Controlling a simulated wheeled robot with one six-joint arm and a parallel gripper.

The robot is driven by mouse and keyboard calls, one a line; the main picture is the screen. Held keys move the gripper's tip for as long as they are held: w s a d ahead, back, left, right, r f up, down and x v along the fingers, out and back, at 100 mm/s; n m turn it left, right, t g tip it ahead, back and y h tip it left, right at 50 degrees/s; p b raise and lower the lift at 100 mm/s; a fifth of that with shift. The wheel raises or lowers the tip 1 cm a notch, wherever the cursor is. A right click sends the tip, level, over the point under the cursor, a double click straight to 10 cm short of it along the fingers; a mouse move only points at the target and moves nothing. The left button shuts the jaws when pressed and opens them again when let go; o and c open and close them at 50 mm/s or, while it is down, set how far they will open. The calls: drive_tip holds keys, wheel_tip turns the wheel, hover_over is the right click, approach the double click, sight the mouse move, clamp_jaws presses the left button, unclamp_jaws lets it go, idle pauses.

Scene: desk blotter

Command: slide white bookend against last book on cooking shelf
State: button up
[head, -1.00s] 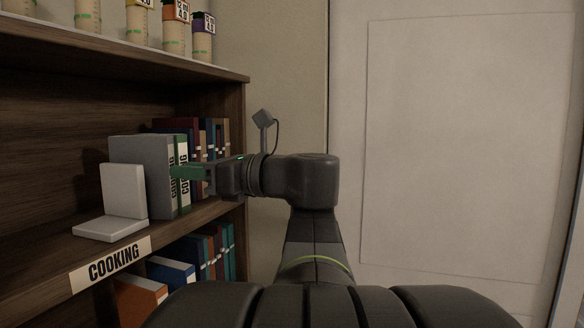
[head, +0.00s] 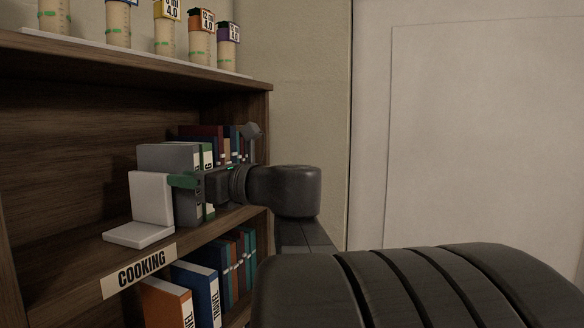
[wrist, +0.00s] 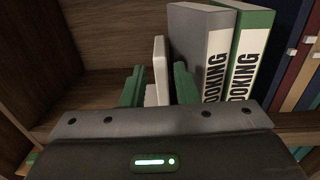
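The white bookend (head: 151,198) stands upright on the cooking shelf (head: 75,255), its flat base reaching left. The last book is a thick grey one (head: 165,155) to its right, with a green-and-white book (head: 207,152) beyond. My gripper (head: 181,181) is at the bookend's right edge. In the wrist view my gripper (wrist: 157,88) is open, with its green fingers apart and the bookend's upright plate (wrist: 160,62) between them. The right finger is between the plate and the grey book (wrist: 195,50). Whether either finger touches the plate cannot be told.
A "COOKING" label (head: 140,270) is on the shelf's front edge. More books (head: 215,133) stand further right. Topped jars (head: 200,40) stand on the shelf above. The cooking shelf is bare left of the bookend.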

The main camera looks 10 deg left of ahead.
sight(165, 174)
drive_tip(key=p+x, duration=0.1)
drive_tip(key=x, duration=0.6)
drive_tip(key=shift+a+p, duration=0.2)
drive_tip(key=shift+p, duration=0.15)
clamp_jaws()
drive_tip(key=shift+o, duration=1.6)
unclamp_jaws()
drive_tip(key=b+v, duration=0.3)
drive_tip(key=v, duration=1)
drive_tip(key=shift+d+b, duration=0.4)
drive_tip(key=shift+a, duration=0.1)
drive_tip(key=shift+p+x, duration=1.65)
drive_tip(key=shift+x, duration=4.3)
